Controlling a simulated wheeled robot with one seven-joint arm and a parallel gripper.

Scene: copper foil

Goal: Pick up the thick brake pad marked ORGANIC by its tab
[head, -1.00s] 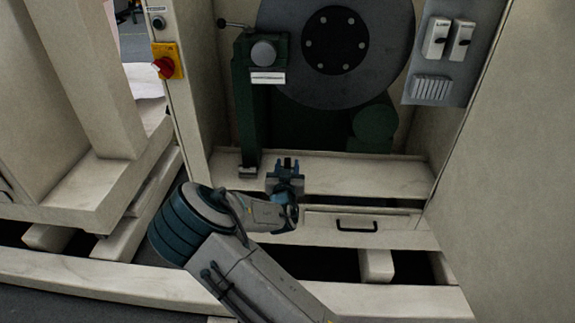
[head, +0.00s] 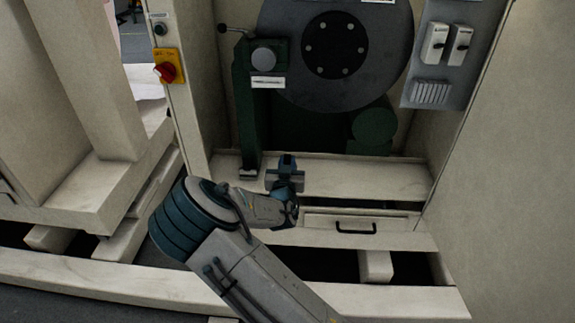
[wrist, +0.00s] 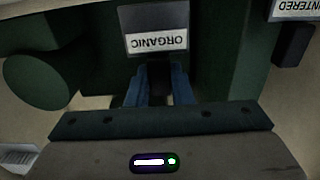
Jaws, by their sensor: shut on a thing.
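The brake pad marked ORGANIC (wrist: 143,20) is a dark grey block with a white label, upside down at the top middle of the wrist view. Its narrow dark tab (wrist: 159,78) points toward my gripper. My gripper (wrist: 159,88) has its two blue fingers on either side of the tab and is shut on it. In the head view my gripper (head: 287,165) is low over the pale ledge, in front of the machine. The pad cannot be made out there.
A second label ending in "NTERED" (wrist: 299,8) is at the wrist view's top right, near a dark block (wrist: 292,43). A green post (head: 246,125) stands left of my gripper. A large grey disc (head: 390,60) is behind. A drawer handle (head: 356,230) is below right.

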